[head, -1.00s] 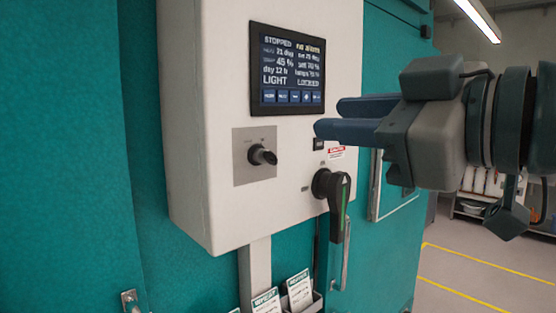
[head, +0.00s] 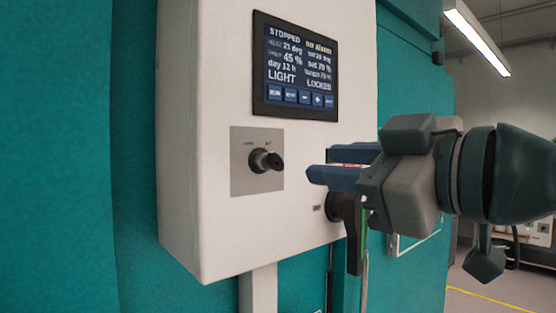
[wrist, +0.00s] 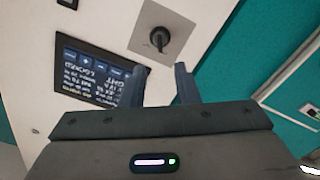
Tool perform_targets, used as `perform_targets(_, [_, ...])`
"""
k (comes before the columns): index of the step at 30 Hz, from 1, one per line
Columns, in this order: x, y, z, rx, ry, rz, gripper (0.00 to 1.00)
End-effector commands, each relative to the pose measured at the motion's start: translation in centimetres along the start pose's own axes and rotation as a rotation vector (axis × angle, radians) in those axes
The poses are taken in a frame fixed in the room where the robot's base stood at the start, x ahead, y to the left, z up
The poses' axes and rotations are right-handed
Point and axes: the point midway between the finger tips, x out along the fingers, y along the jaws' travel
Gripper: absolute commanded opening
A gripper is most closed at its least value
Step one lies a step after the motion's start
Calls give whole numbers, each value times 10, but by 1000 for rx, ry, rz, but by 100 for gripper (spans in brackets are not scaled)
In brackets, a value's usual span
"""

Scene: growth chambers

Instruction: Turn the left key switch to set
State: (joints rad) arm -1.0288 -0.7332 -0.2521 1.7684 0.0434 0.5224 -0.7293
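The key switch (head: 264,161) is a black knob on a square grey plate (head: 244,184), low on the white control box. Its labels are too small to read surely; the knob's grip points right and slightly down. In the wrist view the key switch (wrist: 158,40) lies ahead of the fingertips. My gripper (head: 318,168) is right of the key switch and apart from it. Its two blue fingers are open with nothing between them, and they also show in the wrist view (wrist: 160,82).
A screen (head: 295,67) above the switch reads STOPPED, LIGHT and LOCKED. A black rotary handle (head: 354,232) is on the box below my gripper, partly hidden by it. Teal chamber walls (head: 60,150) flank the box. The space before the key switch is clear.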

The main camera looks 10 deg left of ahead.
Motion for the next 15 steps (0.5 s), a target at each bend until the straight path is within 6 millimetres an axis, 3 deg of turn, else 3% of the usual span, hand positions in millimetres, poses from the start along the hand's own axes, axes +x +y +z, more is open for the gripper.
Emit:
perform_targets(6, [50, 0, -2, 0, -4, -5, 28])
perform_targets(15, [95, -1, -1, 0, -1, -4, 28])
